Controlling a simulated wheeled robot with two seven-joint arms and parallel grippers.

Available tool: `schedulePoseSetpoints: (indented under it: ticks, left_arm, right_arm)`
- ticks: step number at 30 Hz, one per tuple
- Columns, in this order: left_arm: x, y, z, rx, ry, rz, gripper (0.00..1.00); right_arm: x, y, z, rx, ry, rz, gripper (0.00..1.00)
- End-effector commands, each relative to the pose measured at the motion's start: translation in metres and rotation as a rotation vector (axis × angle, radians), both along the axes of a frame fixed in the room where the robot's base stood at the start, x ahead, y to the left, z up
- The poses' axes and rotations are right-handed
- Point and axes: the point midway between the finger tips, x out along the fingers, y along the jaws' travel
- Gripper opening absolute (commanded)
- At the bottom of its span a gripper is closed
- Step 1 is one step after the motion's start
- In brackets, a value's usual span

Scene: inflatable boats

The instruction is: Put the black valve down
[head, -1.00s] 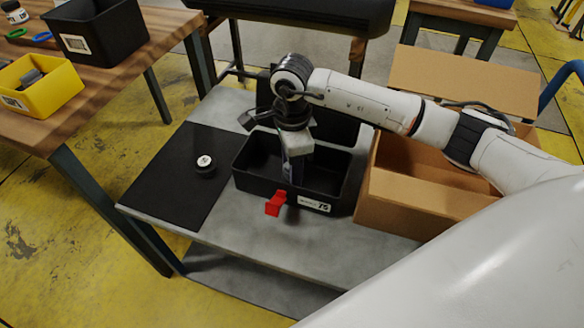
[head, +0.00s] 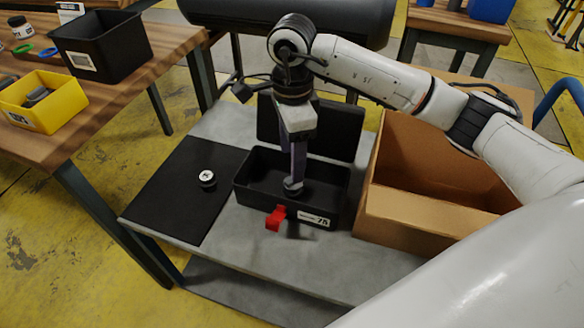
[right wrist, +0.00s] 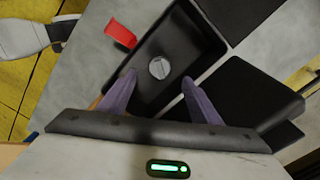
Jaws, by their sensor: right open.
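A round black valve with a grey top (head: 293,188) lies in the black bin (head: 262,197) on the grey table. It also shows in the right wrist view (right wrist: 158,68), on the bin floor between the fingertips as seen from above. My right gripper (head: 296,178) points down over the bin, open, with a gap on both sides of the valve in the wrist view (right wrist: 160,78). A second black valve with a white top (head: 206,178) sits on the black mat (head: 175,195) left of the bin. My left gripper is not in view.
A red piece (head: 276,217) is at the bin's front wall beside a label. A black panel (head: 340,128) stands behind the bin. An open cardboard box (head: 405,222) is close on the right. A wooden bench (head: 60,125) with bins is at the left. Most of the mat is bare.

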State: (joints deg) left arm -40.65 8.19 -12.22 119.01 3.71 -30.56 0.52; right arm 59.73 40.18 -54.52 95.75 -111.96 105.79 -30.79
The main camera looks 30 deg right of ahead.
Motion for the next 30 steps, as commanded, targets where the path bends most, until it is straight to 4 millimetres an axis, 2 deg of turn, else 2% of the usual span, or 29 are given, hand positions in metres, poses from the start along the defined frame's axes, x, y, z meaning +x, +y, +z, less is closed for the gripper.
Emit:
schedulePoseSetpoints:
  ticks: [3, 7, 30]
  left_arm:
    - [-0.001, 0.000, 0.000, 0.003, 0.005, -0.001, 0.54]
    - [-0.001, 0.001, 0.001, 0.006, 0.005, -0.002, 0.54]
    - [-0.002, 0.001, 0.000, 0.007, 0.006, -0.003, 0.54]
  right_arm:
    - [0.000, 0.000, 0.017, 0.000, -0.001, -0.001, 0.58]
    - [0.000, 0.000, 0.024, 0.000, -0.001, 0.000, 0.58]
    - [0.000, 0.000, 0.025, -0.001, 0.000, 0.000, 0.58]
